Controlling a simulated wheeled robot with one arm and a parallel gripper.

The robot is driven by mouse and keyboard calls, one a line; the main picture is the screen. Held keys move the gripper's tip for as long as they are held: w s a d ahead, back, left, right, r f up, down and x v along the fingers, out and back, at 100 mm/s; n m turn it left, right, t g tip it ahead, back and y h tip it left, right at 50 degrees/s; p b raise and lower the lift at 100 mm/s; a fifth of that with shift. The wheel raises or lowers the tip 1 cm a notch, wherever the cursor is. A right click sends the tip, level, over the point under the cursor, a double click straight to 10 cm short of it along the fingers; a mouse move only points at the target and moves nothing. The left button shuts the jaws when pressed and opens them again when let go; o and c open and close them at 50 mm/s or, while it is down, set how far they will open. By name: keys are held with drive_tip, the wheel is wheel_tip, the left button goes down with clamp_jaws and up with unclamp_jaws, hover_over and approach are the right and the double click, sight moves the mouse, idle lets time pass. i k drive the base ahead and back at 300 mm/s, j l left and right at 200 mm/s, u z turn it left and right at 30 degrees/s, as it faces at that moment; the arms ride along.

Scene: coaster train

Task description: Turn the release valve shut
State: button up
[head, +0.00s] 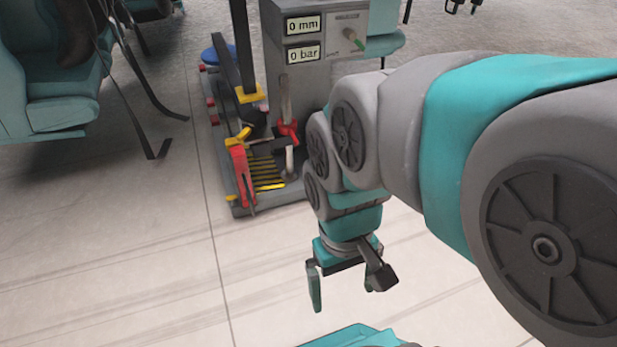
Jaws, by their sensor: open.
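A grey pump unit (298,85) stands on the floor beyond my gripper, with displays reading "0 mm" and "0 bar". A red star-shaped handle (288,130) sits low on its front and looks like the release valve. How far it is turned cannot be told. My arm passes just right of it. My gripper (348,284) is open and empty, pointing down over bare floor, nearer to me than the unit and apart from it.
The unit's low grey base holds a red clamp-like part (241,172), yellow slats (264,172) and a black post with a yellow foot (250,93). A panel knob (350,34) is at its upper right. Teal seats (55,85) with dangling black straps stand at left. Floor at front left is clear.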

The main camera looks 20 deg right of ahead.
sight(352, 36)
drive_tip(key=i+l, duration=0.1)
drive_tip(key=l, duration=0.3)
drive_tip(key=i+l, duration=0.1)
drive_tip(key=l, duration=0.3)
drive_tip(key=i+l, duration=0.1)
drive_tip(key=l, duration=0.25)
drive_tip(key=l+u, duration=0.1)
drive_tip(key=l, duration=0.6)
drive_tip(key=j+z, duration=0.1)
drive_tip(key=j, duration=0.25)
drive_tip(key=i, duration=0.05)
